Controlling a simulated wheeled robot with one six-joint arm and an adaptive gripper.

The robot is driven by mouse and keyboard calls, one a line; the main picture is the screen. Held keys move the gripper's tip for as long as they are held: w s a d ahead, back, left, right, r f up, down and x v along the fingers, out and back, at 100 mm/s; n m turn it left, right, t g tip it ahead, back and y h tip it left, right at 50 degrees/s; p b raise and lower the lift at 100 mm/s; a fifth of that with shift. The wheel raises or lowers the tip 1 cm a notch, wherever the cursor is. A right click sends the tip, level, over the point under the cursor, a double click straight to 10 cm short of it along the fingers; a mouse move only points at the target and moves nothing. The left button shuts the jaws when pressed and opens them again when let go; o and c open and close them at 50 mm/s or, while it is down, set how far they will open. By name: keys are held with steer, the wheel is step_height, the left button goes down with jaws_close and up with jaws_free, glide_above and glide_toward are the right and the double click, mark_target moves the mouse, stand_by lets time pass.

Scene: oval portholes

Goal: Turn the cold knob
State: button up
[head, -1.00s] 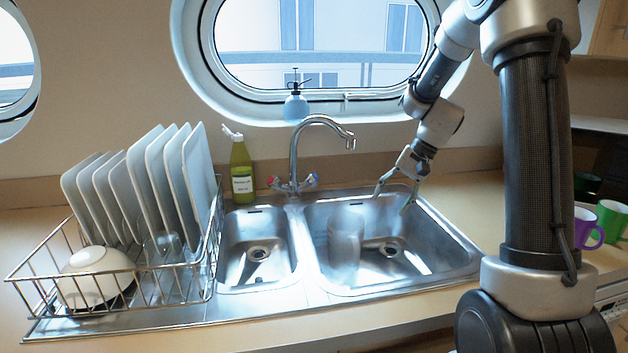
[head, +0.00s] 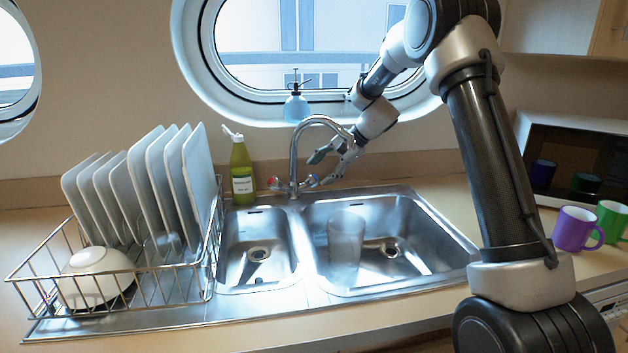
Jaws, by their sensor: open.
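The tap (head: 294,160) stands behind the sink, with a hot knob with a red mark (head: 274,184) on its left. The cold knob with a blue mark (head: 312,181) is on its right. My gripper (head: 319,171) is open just right of the tap, its fingers pointing left toward the cold knob. One finger is above the knob's height and the other is close beside it. I cannot tell whether the lower finger touches the knob.
The spout curves over close to my gripper. A clear glass (head: 345,240) stands in the right basin (head: 415,255). A green bottle (head: 241,172) and dish rack (head: 190,285) are left; a blue spray bottle (head: 296,107) is on the sill. Purple (head: 572,229) and green (head: 611,222) mugs are right.

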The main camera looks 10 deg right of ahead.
mark_target(316, 177)
steer(key=shift+x, duration=2.35)
steer(key=shift+d+f, duration=0.1)
steer(key=shift+f, duration=0.05)
steer(key=shift+c, duration=0.3)
